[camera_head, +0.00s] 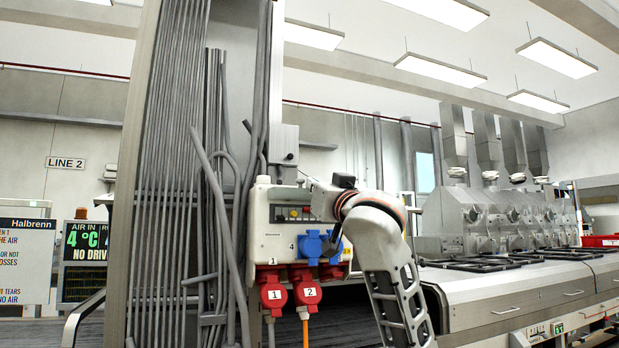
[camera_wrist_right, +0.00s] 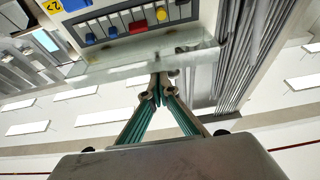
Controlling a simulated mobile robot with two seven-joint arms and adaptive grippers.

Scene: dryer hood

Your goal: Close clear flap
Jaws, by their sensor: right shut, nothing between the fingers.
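The clear flap (camera_wrist_right: 120,68) is a see-through panel in the right wrist view. It stands out from the face of the white power box (camera_wrist_right: 150,8), beside a row of grey, red, yellow and blue switches (camera_wrist_right: 125,22), which are uncovered. My right gripper (camera_wrist_right: 158,82) is shut and empty, its fingertips at the flap's edge; I cannot tell whether they touch. In the head view the box (camera_head: 262,222) hangs on the column and my right wrist covers its upper right part. I cannot clearly make out the flap or fingertips there. My left gripper is not in view.
Red sockets numbered 1 and 2 (camera_head: 307,292) and blue sockets (camera_head: 310,246) stick out below the box's switch window. Grey pipes and cables (camera_head: 190,180) run up the column to the left. A machine line with metal hoods (camera_head: 480,215) stands at the right.

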